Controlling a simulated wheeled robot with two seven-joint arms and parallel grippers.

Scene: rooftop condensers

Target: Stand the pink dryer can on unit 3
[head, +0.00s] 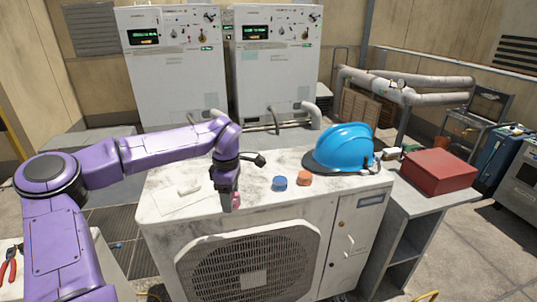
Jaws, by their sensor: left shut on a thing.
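My left gripper (226,186) points down over the front edge of the white, stained top of a condenser unit (160,205). It is shut on the pink dryer can (236,201), which shows only in part below and beside the fingers. I cannot tell whether the can's base touches the top. My right gripper is not in view.
On the condenser's top are a blue cap (280,183), an orange cap (304,178), a blue hard hat (343,147) and a small white piece (189,187) on the left. A red box (439,171) sits on a grey stand at right. Two white cabinets stand behind.

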